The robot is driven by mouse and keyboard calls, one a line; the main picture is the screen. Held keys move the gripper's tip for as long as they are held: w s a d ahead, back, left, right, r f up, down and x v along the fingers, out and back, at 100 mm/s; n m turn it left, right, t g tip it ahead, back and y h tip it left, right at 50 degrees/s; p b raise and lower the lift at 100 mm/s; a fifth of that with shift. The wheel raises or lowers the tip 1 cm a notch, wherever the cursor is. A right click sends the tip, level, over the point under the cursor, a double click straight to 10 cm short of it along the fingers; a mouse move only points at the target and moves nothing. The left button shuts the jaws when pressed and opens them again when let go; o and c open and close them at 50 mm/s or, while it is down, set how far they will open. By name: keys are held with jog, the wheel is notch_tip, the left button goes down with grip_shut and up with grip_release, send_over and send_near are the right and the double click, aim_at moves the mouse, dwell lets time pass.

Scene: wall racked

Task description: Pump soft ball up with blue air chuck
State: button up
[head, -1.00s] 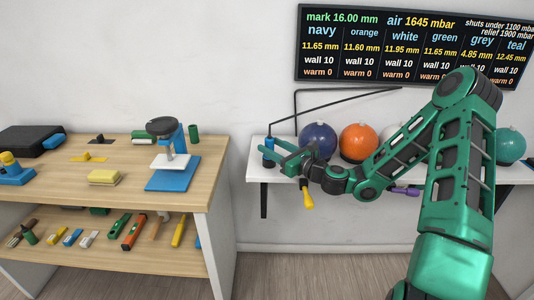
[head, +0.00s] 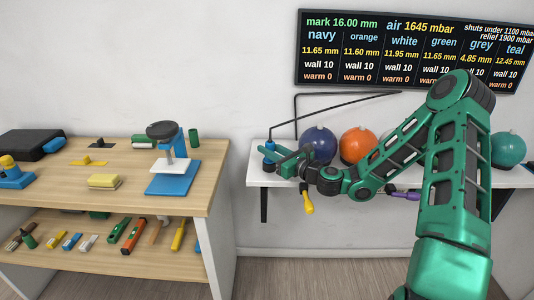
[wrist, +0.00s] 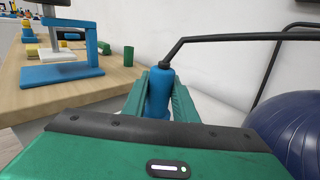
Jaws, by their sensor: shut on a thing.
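The blue air chuck (head: 269,151) stands upright at the left end of the white wall shelf. A thin black line runs from its top; the chuck also shows in the wrist view (wrist: 158,92). My gripper (head: 278,155) is shut on the chuck, one green finger on each side. The navy ball (head: 320,144), the orange ball (head: 358,145) and the teal ball (head: 508,149) sit on the shelf. The wall display (head: 415,48) lists grey at 4.85 mm, well below the others, and air at 1645 mbar.
A wooden workbench (head: 120,180) stands to the left with a blue-based stand (head: 172,180) near its right edge. Several tools lie on its lower shelf. A yellow-handled tool (head: 308,203) and a purple-handled tool (head: 404,195) hang at the shelf front. A gap separates bench and shelf.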

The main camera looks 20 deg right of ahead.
aim_at(269, 142)
jog(key=shift+r, duration=2.1)
jog(key=s+a+r, duration=0.6)
jog(key=s+a, duration=0.1)
jog(key=a, duration=0.2)
jog(key=shift+s+r, duration=0.2)
jog(key=shift+r, duration=0.15)
jog(key=shift+a, duration=0.1)
jog(key=shift+o, duration=1.1)
grip_shut()
